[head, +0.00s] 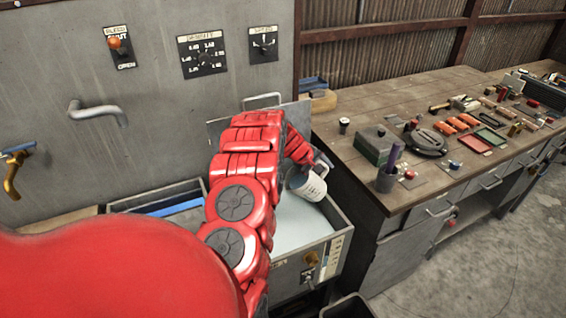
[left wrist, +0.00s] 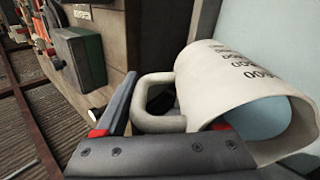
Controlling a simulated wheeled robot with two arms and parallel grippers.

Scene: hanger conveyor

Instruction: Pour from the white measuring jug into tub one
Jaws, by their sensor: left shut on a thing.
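The white measuring jug (head: 308,185) is tilted over the open tub (head: 340,226) in the middle of the head view. The tub has a pale surface inside and a label on its front; I cannot read whether it is tub one. My left gripper (head: 318,166) is shut on the jug's handle. In the left wrist view the jug (left wrist: 232,75) lies tipped, with black marks on its side and pale blue content near its mouth. The gripper fingers (left wrist: 165,135) are at its handle (left wrist: 150,97). No stream shows. My right gripper is not in view.
A wooden workbench (head: 375,100) with several small tools and parts stands right of the tub. A grey panel (head: 160,60) with dials and a pipe stands behind left. A dark bin (head: 348,306) is below.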

